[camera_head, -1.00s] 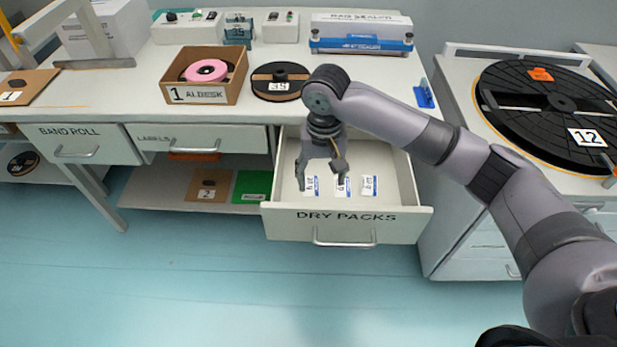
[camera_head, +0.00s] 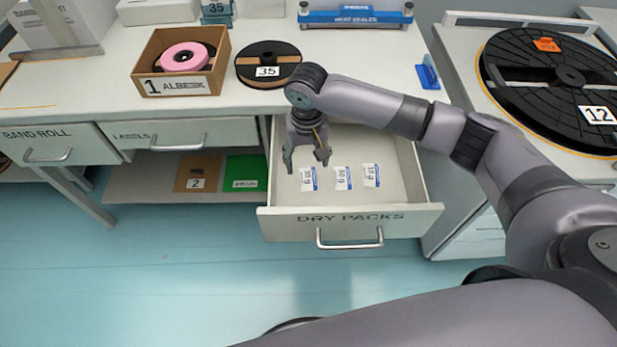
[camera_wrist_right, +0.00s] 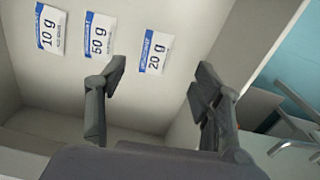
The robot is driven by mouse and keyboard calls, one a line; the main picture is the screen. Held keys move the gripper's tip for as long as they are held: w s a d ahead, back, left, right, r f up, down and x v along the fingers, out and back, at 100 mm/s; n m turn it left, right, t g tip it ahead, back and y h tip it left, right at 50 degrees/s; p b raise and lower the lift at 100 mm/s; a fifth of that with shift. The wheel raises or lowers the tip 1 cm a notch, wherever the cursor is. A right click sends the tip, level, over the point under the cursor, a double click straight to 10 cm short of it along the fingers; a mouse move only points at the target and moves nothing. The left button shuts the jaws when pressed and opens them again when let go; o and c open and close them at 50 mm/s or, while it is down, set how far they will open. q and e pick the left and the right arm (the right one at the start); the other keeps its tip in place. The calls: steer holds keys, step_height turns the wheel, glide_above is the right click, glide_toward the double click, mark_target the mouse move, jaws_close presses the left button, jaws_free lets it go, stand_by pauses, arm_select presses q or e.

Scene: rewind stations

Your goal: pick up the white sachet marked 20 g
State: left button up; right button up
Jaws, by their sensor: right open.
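The white sachet marked 20 g (camera_head: 308,179) lies flat in the open drawer marked DRY PACKS (camera_head: 395,222), leftmost of three in the head view. It has a blue band along one edge. In the right wrist view the 20 g sachet (camera_wrist_right: 154,52) shows whole, with its print readable. My right gripper (camera_head: 307,163) is open and empty over the drawer, just behind and above this sachet in the head view. In the wrist view the sachet appears between the spread fingertips (camera_wrist_right: 160,76), beyond them and not touched. My left gripper is not in view.
The 50 g sachet (camera_head: 343,178) and 10 g sachet (camera_head: 371,176) lie beside it in a row. The drawer's walls (camera_head: 412,175) stand around them. Above is the bench with a box (camera_head: 180,85) and a reel marked 35 (camera_head: 268,55).

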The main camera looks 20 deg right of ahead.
mark_target(309, 183)
step_height(309, 183, down, 3)
steer(key=shift+f, duration=0.55)
steer(key=shift+d+f, duration=0.1)
steer(key=shift+f, duration=0.25)
steer(key=f, duration=0.3)
steer(key=shift+d+f, duration=0.2)
steer(key=shift+f, duration=0.4)
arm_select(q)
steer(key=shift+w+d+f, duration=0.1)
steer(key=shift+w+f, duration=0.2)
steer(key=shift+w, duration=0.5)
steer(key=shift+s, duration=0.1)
arm_select(e)
steer(key=c, duration=0.9)
